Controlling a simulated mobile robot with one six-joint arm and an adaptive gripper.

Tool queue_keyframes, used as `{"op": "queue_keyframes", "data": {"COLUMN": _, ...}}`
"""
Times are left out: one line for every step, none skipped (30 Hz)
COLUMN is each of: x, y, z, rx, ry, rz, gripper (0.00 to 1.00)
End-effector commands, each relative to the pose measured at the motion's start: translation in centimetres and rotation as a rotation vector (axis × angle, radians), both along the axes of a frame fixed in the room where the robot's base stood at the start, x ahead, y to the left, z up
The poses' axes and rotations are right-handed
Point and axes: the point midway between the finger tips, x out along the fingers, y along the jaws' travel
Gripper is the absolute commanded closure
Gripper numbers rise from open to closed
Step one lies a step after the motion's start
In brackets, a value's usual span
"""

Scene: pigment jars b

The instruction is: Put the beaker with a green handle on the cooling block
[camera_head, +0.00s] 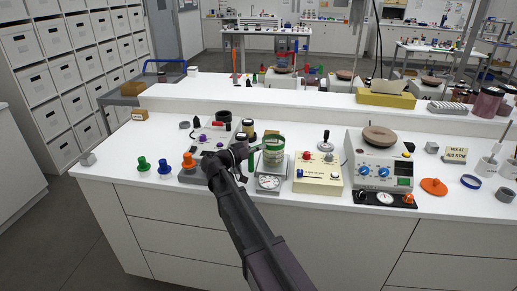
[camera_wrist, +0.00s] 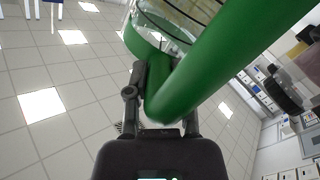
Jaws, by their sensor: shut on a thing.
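The glass beaker (camera_head: 273,156) has a green rim band and stands out above a dial scale (camera_head: 269,182) in the head view; whether it touches the scale cannot be told. In the wrist view its green handle (camera_wrist: 215,65) fills the upper right, with part of the clear glass (camera_wrist: 185,18) behind it. My gripper (camera_head: 251,156) reaches the beaker from the left. Its fingers (camera_wrist: 163,105) are shut on the green handle in the wrist view. I cannot tell for certain which device is the cooling block.
A cream box with knobs (camera_head: 318,174) and a hotplate-like device (camera_head: 379,160) stand right of the beaker. A raised shelf (camera_head: 300,107) runs behind.

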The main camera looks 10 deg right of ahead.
Motion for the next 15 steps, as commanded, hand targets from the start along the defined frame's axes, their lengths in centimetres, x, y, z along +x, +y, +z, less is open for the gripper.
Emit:
{"op": "queue_keyframes", "data": {"x": 0.0, "y": 0.0, "z": -0.09, "rx": -0.002, "ry": -0.001, "rz": 0.0, "gripper": 1.0}}
{"op": "queue_keyframes", "data": {"x": 0.0, "y": 0.0, "z": -0.13, "rx": -0.002, "ry": -0.001, "rz": 0.0, "gripper": 1.0}}
{"op": "queue_keyframes", "data": {"x": 0.0, "y": 0.0, "z": -0.19, "rx": -0.002, "ry": -0.001, "rz": 0.0, "gripper": 1.0}}
{"op": "queue_keyframes", "data": {"x": 0.0, "y": 0.0, "z": -0.22, "rx": -0.002, "ry": -0.001, "rz": 0.0, "gripper": 1.0}}
{"op": "queue_keyframes", "data": {"x": 0.0, "y": 0.0, "z": -0.27, "rx": -0.002, "ry": -0.001, "rz": 0.0, "gripper": 1.0}}
{"op": "queue_keyframes", "data": {"x": 0.0, "y": 0.0, "z": -0.27, "rx": -0.002, "ry": -0.001, "rz": 0.0, "gripper": 0.66}}
{"op": "queue_keyframes", "data": {"x": 0.0, "y": 0.0, "z": -0.21, "rx": -0.002, "ry": -0.001, "rz": 0.0, "gripper": 0.57}}
{"op": "queue_keyframes", "data": {"x": 0.0, "y": 0.0, "z": -0.21, "rx": -0.002, "ry": -0.001, "rz": 0.0, "gripper": 0.48}}
{"op": "queue_keyframes", "data": {"x": 0.0, "y": 0.0, "z": -0.21, "rx": -0.002, "ry": -0.001, "rz": 0.0, "gripper": 0.37}}
{"op": "queue_keyframes", "data": {"x": 0.0, "y": 0.0, "z": -0.21, "rx": -0.001, "ry": -0.001, "rz": 0.0, "gripper": 0.29}}
{"op": "queue_keyframes", "data": {"x": 0.0, "y": 0.0, "z": -0.21, "rx": -0.001, "ry": -0.001, "rz": 0.0, "gripper": 0.29}}
{"op": "queue_keyframes", "data": {"x": -0.01, "y": 0.0, "z": -0.22, "rx": -0.001, "ry": -0.001, "rz": 0.0, "gripper": 0.29}}
{"op": "queue_keyframes", "data": {"x": 0.0, "y": 0.0, "z": -0.22, "rx": -0.001, "ry": 0.0, "rz": 0.001, "gripper": 0.29}}
{"op": "queue_keyframes", "data": {"x": 0.0, "y": 0.0, "z": -0.23, "rx": -0.001, "ry": 0.0, "rz": 0.001, "gripper": 0.29}}
{"op": "queue_keyframes", "data": {"x": 0.0, "y": 0.0, "z": -0.23, "rx": -0.001, "ry": 0.0, "rz": 0.001, "gripper": 0.29}}
